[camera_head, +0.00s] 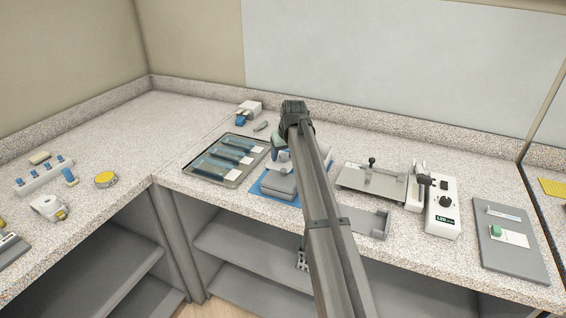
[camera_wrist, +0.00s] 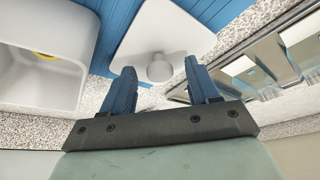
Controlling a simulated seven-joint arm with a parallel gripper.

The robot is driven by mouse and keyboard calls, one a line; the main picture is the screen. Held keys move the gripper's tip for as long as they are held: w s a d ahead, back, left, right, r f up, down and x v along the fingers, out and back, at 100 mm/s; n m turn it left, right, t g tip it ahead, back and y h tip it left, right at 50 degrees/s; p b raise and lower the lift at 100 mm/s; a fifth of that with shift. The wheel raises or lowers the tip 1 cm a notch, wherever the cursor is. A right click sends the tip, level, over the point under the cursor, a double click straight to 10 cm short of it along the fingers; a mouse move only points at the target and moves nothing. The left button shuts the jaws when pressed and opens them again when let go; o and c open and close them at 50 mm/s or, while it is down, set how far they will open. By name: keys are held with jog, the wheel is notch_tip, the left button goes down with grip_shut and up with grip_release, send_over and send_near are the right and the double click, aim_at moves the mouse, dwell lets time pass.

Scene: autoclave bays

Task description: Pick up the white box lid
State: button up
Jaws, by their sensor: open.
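The white box lid (camera_wrist: 165,35) lies on a blue ribbed mat (camera_wrist: 95,62) in the wrist view, with its round knob (camera_wrist: 160,68) facing my gripper. In the head view a pale grey-white shape, apparently the lid (camera_head: 278,184), sits on the blue mat (camera_head: 262,190), partly hidden by my arm. My gripper (camera_wrist: 161,70) is open and empty, its two blue fingers apart. The knob appears in the gap between the fingertips; whether they are level with it I cannot tell. An open white box (camera_wrist: 40,75) with something yellow inside is left of the lid in the wrist view.
A tray (camera_head: 228,160) of blue-and-clear packs lies left of the mat in the head view. A white-and-blue item (camera_head: 249,108) stands behind. Right of my arm are a metal plate device (camera_head: 370,182), a white control unit (camera_head: 443,207) and a grey board (camera_head: 510,240).

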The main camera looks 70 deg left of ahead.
aim_at(284, 155)
jog(key=shift+f, duration=0.1)
jog(key=c, duration=1.1)
notch_tip(284, 155, up, 9)
jog(key=w+d+r, duration=0.3)
jog(key=w+d, duration=0.2)
jog(key=w, duration=0.5)
jog(key=shift+w+r, duration=0.2)
jog(key=shift+w, duration=0.1)
